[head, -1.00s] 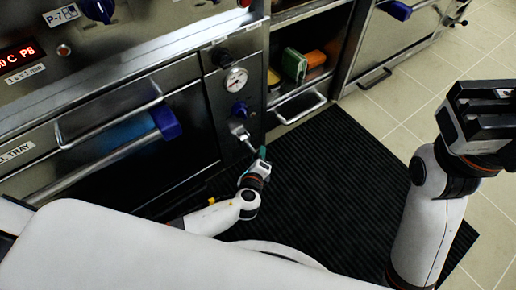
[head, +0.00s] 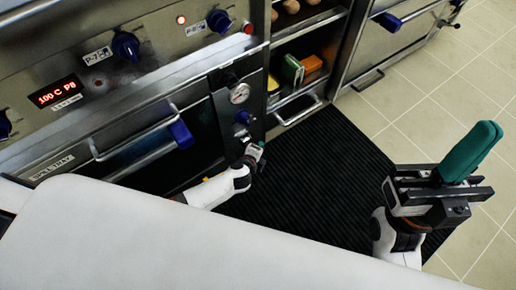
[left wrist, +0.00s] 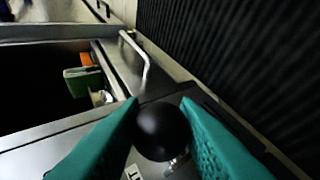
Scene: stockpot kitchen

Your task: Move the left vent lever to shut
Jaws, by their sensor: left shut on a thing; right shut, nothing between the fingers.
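The vent lever ends in a round black knob (left wrist: 162,131), seen in the left wrist view between the two teal fingers of my left gripper (left wrist: 165,125). The fingers are shut on the knob. A short piece of bright metal rod shows just below it. In the head view my left gripper (head: 258,152) is low at the narrow control panel, under the blue knob, and its hand and arm hide most of the lever. My right gripper (head: 472,152) is shut and empty, with teal fingers pointing up, over the floor at the right.
The narrow panel carries a pressure gauge (head: 239,93) and a blue knob (head: 243,118). An oven door handle (head: 140,140) sticks out on the left. An open shelf (head: 290,85) holds green and orange items. A black ribbed mat (head: 310,170) covers clear floor.

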